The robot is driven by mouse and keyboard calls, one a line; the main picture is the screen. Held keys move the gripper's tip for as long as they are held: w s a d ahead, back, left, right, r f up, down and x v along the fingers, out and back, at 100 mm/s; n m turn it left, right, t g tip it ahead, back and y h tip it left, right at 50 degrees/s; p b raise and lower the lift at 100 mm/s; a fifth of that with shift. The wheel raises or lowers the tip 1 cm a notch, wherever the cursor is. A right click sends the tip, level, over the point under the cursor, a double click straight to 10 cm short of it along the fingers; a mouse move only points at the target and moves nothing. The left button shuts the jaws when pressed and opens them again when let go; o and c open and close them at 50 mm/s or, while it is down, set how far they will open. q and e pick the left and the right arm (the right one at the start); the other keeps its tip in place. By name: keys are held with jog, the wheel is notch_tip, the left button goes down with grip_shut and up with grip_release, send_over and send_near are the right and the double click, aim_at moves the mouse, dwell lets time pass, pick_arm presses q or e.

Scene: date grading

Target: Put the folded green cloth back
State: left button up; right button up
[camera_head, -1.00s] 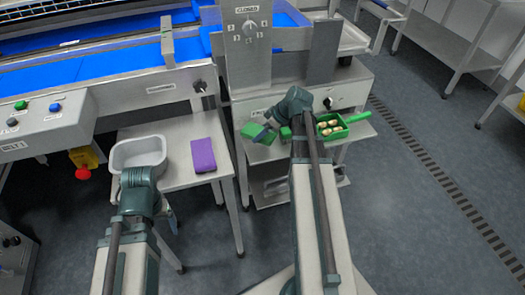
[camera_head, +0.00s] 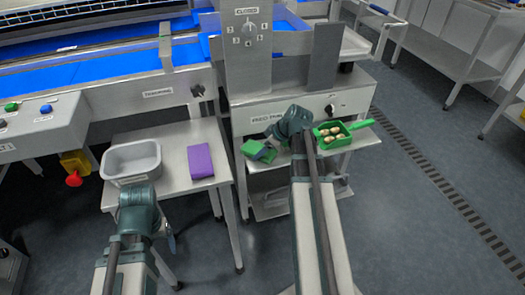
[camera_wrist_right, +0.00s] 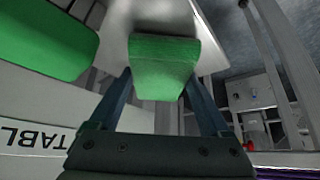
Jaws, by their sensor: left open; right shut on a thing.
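The folded green cloth (camera_head: 249,148) is at the left end of the small steel shelf under the panelled machine. My right gripper (camera_head: 262,153) is shut on it, with a dark finger crossing the cloth. In the right wrist view the cloth (camera_wrist_right: 163,65) sits between both fingertips, above a pale surface. I cannot tell whether it touches the shelf. My left gripper (camera_head: 171,240) is open and empty, low in front of the left steel table, partly hidden by its own wrist.
A green scoop (camera_head: 349,127) holding several dates lies on the shelf, right of my right gripper. A purple folded cloth (camera_head: 200,161) and a grey tub (camera_head: 131,177) are on the left table (camera_head: 178,172). A large green shape (camera_wrist_right: 45,38), not clearly identifiable, fills the wrist view's upper left.

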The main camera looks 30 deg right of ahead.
jog(key=shift+f, duration=0.2)
jog(key=o, duration=1)
jog(key=shift+s+r+p, duration=0.1)
jog(key=shift+r+p, duration=0.25)
jog(key=shift+r, duration=0.15)
jog(key=p+v, duration=0.9)
jog(key=v, duration=0.2)
jog(key=shift+s+d, duration=0.15)
jog(key=shift+r, duration=0.1)
jog(key=b+x, duration=0.9)
jog(key=x, duration=0.3)
jog(key=shift+b, duration=0.4)
